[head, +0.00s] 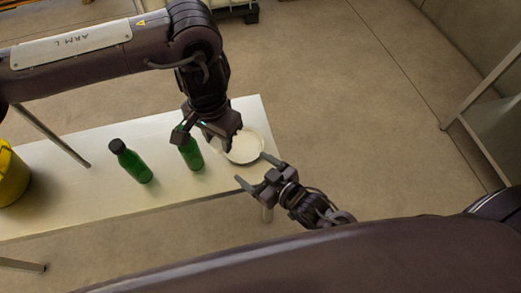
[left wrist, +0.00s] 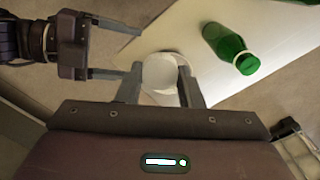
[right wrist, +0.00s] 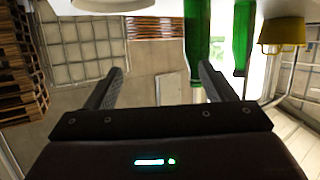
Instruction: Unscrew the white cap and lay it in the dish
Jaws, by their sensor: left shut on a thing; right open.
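My left gripper (head: 227,147) is above the right part of the table, over the white dish (head: 250,148). In the left wrist view its fingers (left wrist: 160,92) are shut on the round white cap (left wrist: 158,73), with the dish (left wrist: 183,63) behind it. The cap cannot be made out in the head view. A green bottle (head: 193,155) stands just left of the dish, its top partly hidden by my left gripper; it also shows in the left wrist view (left wrist: 228,45). My right gripper (head: 250,170) is open and empty at the table's near right edge.
A second green bottle (head: 132,163) with a dark cap stands farther left on the white table (head: 85,195). A yellow container (head: 10,175) is at the far left.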

